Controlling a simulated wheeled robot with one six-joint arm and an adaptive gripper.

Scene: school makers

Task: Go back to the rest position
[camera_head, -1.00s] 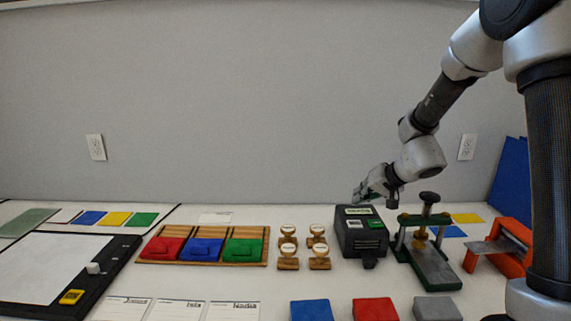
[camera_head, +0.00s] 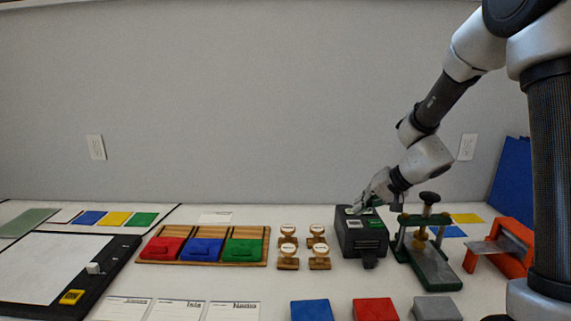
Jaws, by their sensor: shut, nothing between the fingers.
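My gripper (camera_head: 358,207) is at the end of my arm, which comes in from the upper right. It is shut and holds nothing. Its fingertips are at the top of the black label machine (camera_head: 362,238), over its upper face; I cannot tell whether they touch it. The gripper hides part of the machine's top label.
A green press (camera_head: 430,250) stands close to the right of the machine, and an orange tool (camera_head: 505,247) beyond it. Wooden stamps (camera_head: 288,250) and a wooden tray (camera_head: 150,258) with coloured pads lie left.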

